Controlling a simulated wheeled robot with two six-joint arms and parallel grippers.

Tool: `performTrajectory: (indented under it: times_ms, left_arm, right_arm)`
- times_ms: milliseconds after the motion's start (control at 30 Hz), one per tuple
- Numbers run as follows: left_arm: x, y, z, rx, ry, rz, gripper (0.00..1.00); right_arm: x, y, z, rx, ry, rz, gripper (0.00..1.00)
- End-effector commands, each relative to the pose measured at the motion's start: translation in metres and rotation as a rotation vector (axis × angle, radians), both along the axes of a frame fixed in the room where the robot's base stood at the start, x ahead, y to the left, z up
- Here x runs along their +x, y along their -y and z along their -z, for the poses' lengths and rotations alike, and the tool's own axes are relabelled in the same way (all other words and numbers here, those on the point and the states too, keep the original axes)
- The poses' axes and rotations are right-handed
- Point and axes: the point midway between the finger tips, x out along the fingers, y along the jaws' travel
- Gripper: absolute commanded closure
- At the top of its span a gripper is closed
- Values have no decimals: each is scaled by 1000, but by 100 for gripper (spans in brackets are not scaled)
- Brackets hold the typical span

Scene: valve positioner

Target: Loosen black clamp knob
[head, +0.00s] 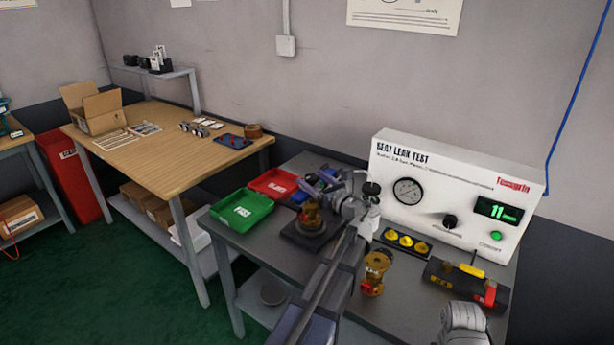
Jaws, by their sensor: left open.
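A black round knob (371,188) shows in the head view, just left of the white test panel and above the bench. What it is mounted on is mostly hidden by my left arm. My left gripper (338,184) is open, just left of the knob; its fingers are small and hard to make out. I cannot tell if it touches anything. A brass valve (311,214) stands on a dark base (303,237) left of my left wrist. Part of my right arm shows at the bottom right, its gripper out of view.
The white seat leak test panel (450,190) stands behind, with a gauge and display. A second brass valve (375,272), a tray of yellow parts (405,242) and a black-yellow-red tool (466,281) are on the grey bench. Green (241,211) and red (273,184) bins stand left.

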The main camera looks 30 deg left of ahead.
Motion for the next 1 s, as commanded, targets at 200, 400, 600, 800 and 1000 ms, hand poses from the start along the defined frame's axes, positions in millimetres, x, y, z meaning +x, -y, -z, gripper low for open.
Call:
performTrajectory:
  times_ms: [200,400,600,800,1000]
  left_arm:
    - [-12,27,0,0,0,2,17]
    - [-15,35,0,0,0,0,17]
    - [-14,35,0,0,0,0,17]
    - [-14,35,0,0,0,0,17]
    - [-15,34,0,0,0,0,17]
  right_arm:
    - [0,0,0,0,0,0,100]
    - [0,0,0,0,0,0,100]
    - [0,0,0,0,0,0,100]
    - [0,0,0,0,0,0,100]
    - [0,0,0,0,0,0,100]
